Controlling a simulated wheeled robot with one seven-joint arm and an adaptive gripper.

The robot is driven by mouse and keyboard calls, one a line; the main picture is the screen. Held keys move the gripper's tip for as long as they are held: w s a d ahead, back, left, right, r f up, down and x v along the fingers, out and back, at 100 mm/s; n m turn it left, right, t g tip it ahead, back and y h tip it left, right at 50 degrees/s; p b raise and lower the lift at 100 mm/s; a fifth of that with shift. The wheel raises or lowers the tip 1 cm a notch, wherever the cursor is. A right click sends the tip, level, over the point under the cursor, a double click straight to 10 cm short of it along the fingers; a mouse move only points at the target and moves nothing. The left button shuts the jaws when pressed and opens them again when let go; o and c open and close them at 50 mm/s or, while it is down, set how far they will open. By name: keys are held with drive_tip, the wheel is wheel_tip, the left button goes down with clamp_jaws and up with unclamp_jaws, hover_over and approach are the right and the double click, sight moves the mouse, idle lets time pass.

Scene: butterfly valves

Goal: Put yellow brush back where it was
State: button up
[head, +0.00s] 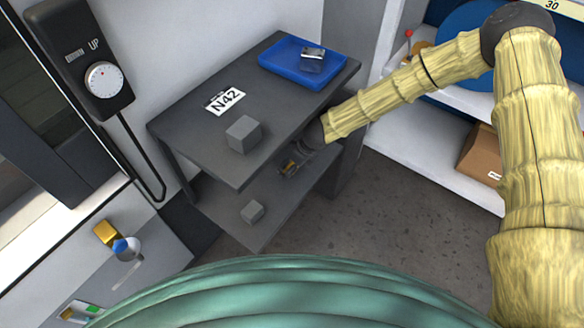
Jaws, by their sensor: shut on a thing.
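My gripper (292,164) reaches in from the right, between the top and the lower shelf of a dark grey table (188,122).
A grey block (244,134), an N42 plate (225,101) and a blue tray (274,60) holding a metallic piece (312,60) are on the tabletop. A smaller grey block (252,212) sits on the lower shelf. A cardboard box (481,154) stands on the right shelving.

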drive_tip(key=shift+f, duration=1.55)
drive_tip(key=shift+f, duration=0.15)
drive_tip(key=o, duration=0.9)
drive_tip(key=shift+v, duration=3.9)
